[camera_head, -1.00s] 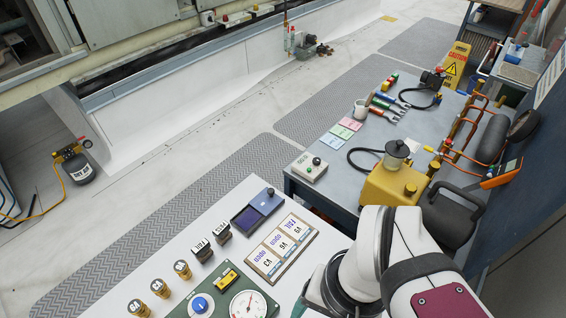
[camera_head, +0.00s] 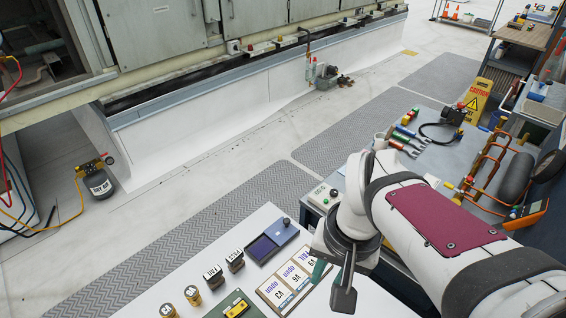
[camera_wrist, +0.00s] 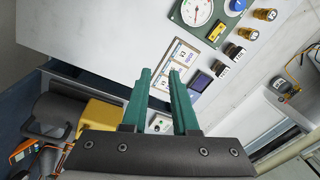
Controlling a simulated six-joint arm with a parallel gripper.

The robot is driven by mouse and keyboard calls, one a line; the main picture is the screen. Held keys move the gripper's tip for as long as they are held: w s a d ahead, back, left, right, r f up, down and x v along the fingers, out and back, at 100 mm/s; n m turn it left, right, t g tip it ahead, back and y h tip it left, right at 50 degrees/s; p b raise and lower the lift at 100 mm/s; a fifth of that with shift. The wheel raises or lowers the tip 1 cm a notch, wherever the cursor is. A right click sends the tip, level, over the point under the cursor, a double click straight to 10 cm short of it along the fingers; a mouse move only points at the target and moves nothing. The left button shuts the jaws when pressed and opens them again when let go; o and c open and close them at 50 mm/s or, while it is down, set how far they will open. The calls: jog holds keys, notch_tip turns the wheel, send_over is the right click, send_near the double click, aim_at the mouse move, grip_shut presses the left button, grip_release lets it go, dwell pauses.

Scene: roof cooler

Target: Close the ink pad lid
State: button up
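The ink pad (camera_head: 262,248) lies open on the white table, its dark purple-blue pad facing up. Its blue-grey lid (camera_head: 281,232) lies folded back flat beside the pad, with a dark knob (camera_head: 286,221) on it. In the wrist view the ink pad (camera_wrist: 201,81) shows right of my fingers, partly hidden behind one of them. My gripper (camera_wrist: 160,72) has two green fingers, apart, with nothing between them. In the head view only part of a green finger (camera_head: 320,269) shows, right of the ink pad and over the label tray's edge.
A label tray (camera_head: 272,290) with several cards lies just in front of the pad. Dark stamps (camera_head: 236,262) stand to its left. A control box (camera_head: 322,197) sits on the grey bench behind. A yellow machine (camera_wrist: 103,118) is near my arm.

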jog(key=w+f, duration=0.1)
jog(key=w, duration=0.5)
jog(key=w+a+f+n+t, duration=0.1)
jog(key=w, duration=0.5)
jog(key=w+a+f+n, duration=0.1)
jog(key=w, duration=0.4)
jog(key=shift+w+a+f+t+h, duration=0.1)
jog(key=shift+w+t+h, duration=0.2)
jog(key=shift+w+h, duration=0.1)
grip_shut()
jog(key=n+t, duration=0.2)
send_over(281, 228)
jog(key=w+d, duration=0.2)
notch_tip(281, 228, down, 6)
jog(key=x, duration=1)
jog(key=shift+w+a+f, duration=0.1)
jog(key=shift+f, duration=0.3)
jog(key=s, duration=0.2)
jog(key=shift+s+f, duration=0.1)
jog(key=shift+s, duration=0.15)
jog(key=shift+s+f, duration=0.1)
jog(key=shift+s, duration=0.5)
